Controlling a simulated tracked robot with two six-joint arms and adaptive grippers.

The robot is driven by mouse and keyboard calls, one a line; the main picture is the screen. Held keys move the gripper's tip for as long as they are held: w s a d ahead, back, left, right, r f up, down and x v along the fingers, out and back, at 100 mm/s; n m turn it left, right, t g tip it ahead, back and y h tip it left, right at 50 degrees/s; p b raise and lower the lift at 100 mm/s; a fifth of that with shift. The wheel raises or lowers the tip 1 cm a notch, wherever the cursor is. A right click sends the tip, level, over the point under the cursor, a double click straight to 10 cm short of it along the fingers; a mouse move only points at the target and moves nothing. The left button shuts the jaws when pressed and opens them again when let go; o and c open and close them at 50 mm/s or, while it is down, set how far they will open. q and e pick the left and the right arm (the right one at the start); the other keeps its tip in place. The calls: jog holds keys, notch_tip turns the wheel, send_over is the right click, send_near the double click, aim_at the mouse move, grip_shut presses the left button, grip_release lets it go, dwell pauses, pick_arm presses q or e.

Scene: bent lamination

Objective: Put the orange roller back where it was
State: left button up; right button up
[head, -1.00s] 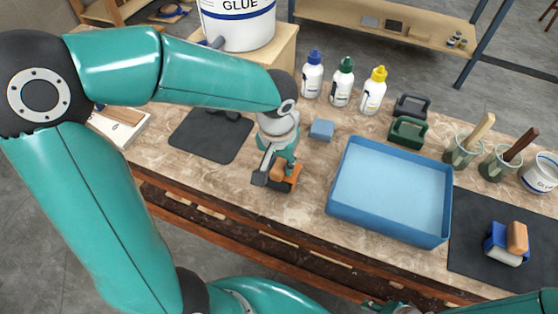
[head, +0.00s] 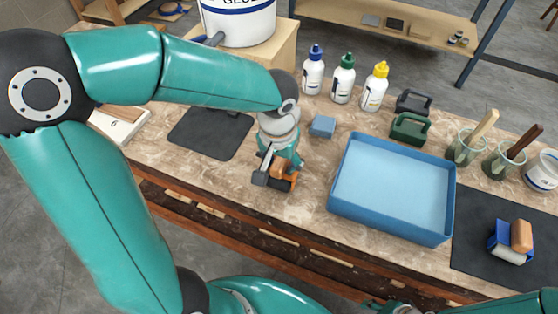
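The orange roller (head: 281,184), with an orange frame, is at the front of the marbled bench top, left of the blue tray. My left gripper (head: 274,172) points down over it and appears shut on it, its grey finger against the roller's left side. The gripper and wrist hide part of the roller; whether it touches the bench is hard to tell. A dark mat (head: 205,136) lies bare to the left, partly under my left arm. My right gripper is not in view; only part of that arm shows at the bottom right.
The blue tray (head: 340,208) is right of the gripper. A small blue block (head: 322,126) lies behind it. A blue roller (head: 505,246) with a wooden handle rests on the right dark mat (head: 490,208). Glue bottles (head: 343,82) and brush cups (head: 464,152) stand further back.

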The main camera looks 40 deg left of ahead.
pick_arm(q)
jog(key=shift+r, duration=0.1)
jog(key=shift+r+p, duration=0.5)
jog(key=shift+p, duration=0.1)
notch_tip(320, 180, up, 12)
jog(key=s+p, duration=0.1)
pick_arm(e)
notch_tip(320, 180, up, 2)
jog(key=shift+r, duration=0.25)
pick_arm(q)
jog(key=shift+d, duration=0.1)
